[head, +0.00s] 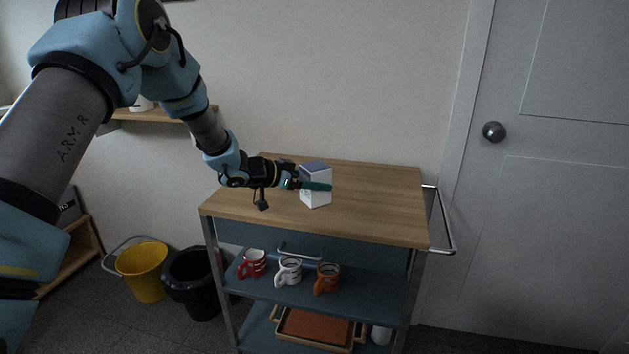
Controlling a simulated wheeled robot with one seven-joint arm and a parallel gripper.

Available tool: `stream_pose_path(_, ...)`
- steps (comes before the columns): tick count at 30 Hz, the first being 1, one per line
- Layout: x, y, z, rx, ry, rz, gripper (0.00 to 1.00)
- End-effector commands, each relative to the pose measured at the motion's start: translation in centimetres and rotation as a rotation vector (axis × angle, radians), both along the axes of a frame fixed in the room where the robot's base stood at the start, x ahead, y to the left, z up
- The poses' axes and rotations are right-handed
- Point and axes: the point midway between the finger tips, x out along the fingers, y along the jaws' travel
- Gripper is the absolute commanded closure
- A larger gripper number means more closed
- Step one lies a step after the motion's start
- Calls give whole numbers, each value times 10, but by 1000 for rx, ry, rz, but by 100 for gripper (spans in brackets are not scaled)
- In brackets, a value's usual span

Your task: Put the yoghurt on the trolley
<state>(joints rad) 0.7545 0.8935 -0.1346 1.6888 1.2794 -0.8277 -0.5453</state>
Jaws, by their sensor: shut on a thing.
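The yoghurt, seen as a white carton with a grey top (313,198), is at the trolley's wooden top in the head view. My gripper (314,185) is shut on the carton from the left, with a green finger across its front. The carton looks upright. I cannot tell whether its base touches the wood or hangs just above it. The trolley (380,205) has a wooden top, a metal frame and blue lower shelves. The far side of the carton is hidden.
The rest of the trolley top is bare. Red (252,263), white (288,270) and orange (327,278) mugs stand on the shelf below. A yellow bucket (143,270) and black bin (193,280) stand left. A grey door (560,190) is right.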

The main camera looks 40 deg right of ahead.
Motion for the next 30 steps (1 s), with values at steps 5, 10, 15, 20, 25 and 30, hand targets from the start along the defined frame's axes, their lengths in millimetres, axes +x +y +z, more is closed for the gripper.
stream_pose_path(5,0,-1,0,-2,0,0,100)
stream_pose_path(10,0,0,-2,0,0,0,4)
stream_pose_path(15,0,0,-2,0,0,0,0)
stream_pose_path(20,0,0,2,0,-1,0,0)
stream_pose_path(25,6,20,8,0,-2,2,0)
stream_pose_path(30,13,53,22,-1,-2,3,0)
